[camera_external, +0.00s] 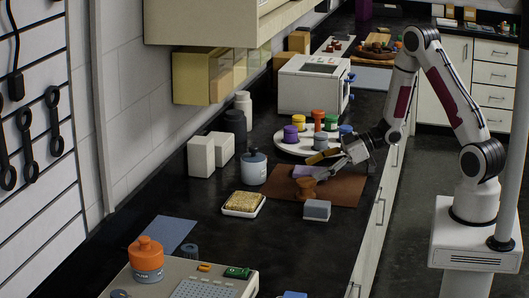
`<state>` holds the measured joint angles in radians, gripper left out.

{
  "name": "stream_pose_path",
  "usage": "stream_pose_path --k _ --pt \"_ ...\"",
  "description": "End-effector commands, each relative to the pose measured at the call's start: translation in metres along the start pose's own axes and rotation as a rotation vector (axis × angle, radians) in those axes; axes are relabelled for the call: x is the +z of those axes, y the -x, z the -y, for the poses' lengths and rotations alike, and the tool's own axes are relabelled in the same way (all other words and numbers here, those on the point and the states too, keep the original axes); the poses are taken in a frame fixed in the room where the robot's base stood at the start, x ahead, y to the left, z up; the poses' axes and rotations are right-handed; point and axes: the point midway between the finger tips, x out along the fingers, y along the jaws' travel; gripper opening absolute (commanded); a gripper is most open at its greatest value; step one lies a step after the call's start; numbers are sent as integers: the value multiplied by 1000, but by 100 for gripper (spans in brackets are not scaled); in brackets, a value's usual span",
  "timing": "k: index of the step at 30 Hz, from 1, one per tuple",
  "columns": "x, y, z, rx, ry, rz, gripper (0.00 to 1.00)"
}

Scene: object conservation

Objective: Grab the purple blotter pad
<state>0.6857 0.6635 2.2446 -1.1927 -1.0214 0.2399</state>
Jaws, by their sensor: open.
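The purple blotter pad (303,172) lies on the brown mat (346,191) on the dark counter, in the middle of the external view. My gripper (318,166) reaches in from the right, low over the mat. Its jaws are open, one finger yellowish and the other grey. The fingertips are at the right end of the purple pad and partly cover it. I cannot tell whether they touch it.
A round white tray (283,144) with coloured jars stands behind. A lidded grey jar (254,168) is to the left.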

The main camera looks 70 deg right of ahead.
Motion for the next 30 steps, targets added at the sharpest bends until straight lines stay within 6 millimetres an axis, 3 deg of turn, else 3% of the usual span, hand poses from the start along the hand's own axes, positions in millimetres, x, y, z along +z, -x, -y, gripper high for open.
stream_pose_path --k 11,16,30 --pt "0 0 0 0 0 0 77" --pt "0 0 0 0 0 0 36" --pt "0 1 0 1 0 1 35"
